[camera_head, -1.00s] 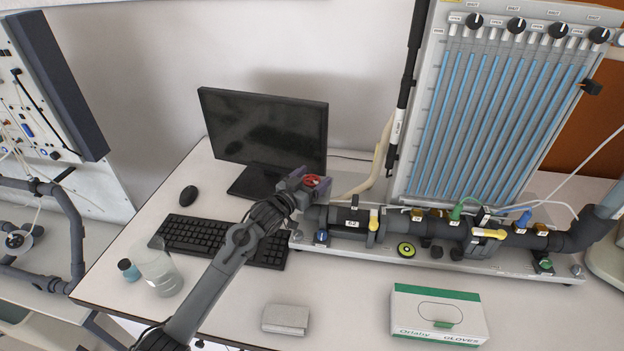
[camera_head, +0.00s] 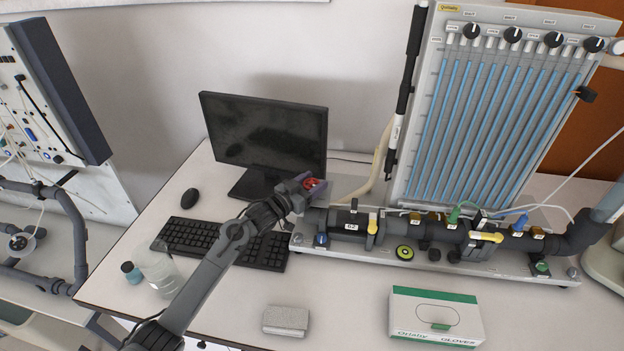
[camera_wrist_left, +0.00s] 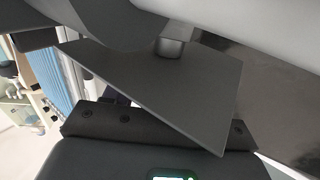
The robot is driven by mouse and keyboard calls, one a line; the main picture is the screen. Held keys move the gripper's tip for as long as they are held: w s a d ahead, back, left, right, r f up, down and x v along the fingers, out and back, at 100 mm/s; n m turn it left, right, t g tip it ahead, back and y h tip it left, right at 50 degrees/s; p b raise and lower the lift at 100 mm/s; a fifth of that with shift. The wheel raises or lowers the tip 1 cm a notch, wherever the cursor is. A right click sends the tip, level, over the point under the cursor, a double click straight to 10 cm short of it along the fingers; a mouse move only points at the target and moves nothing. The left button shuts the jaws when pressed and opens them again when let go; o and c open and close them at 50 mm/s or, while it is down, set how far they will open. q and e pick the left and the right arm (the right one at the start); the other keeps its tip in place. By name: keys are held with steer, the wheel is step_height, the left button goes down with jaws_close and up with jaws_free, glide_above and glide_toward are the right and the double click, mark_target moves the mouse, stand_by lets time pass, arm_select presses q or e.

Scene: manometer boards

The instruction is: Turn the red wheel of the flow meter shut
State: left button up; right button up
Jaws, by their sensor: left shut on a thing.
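The red wheel (camera_head: 312,184) sits at the left end of the dark pipe (camera_head: 345,220) of the flow meter, in front of the monitor's lower right corner. My left gripper (camera_head: 308,187) is at the wheel, its fingers on either side of it and shut on it. Only part of the red shows between the fingers. In the left wrist view, grey and dark parts fill the close range and the wheel cannot be made out. My right gripper is not in view.
The monitor (camera_head: 262,135) stands close behind the gripper, the keyboard (camera_head: 225,243) below it. A beaker (camera_head: 160,272) stands left of my arm. A glove box (camera_head: 436,318) and a grey block (camera_head: 286,320) lie at the front. The manometer board (camera_head: 500,110) rises at the right.

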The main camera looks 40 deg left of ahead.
arm_select(q)
steer(key=shift+r, duration=0.3)
steer(key=o, duration=1.1)
steer(key=shift+c, duration=0.2)
steer(key=shift+a, duration=0.1)
steer(key=shift+s+f, duration=0.15)
steer(key=shift+s, duration=0.2)
steer(key=s+a, duration=0.1)
steer(key=s, duration=0.9)
steer(key=shift+a, duration=0.1)
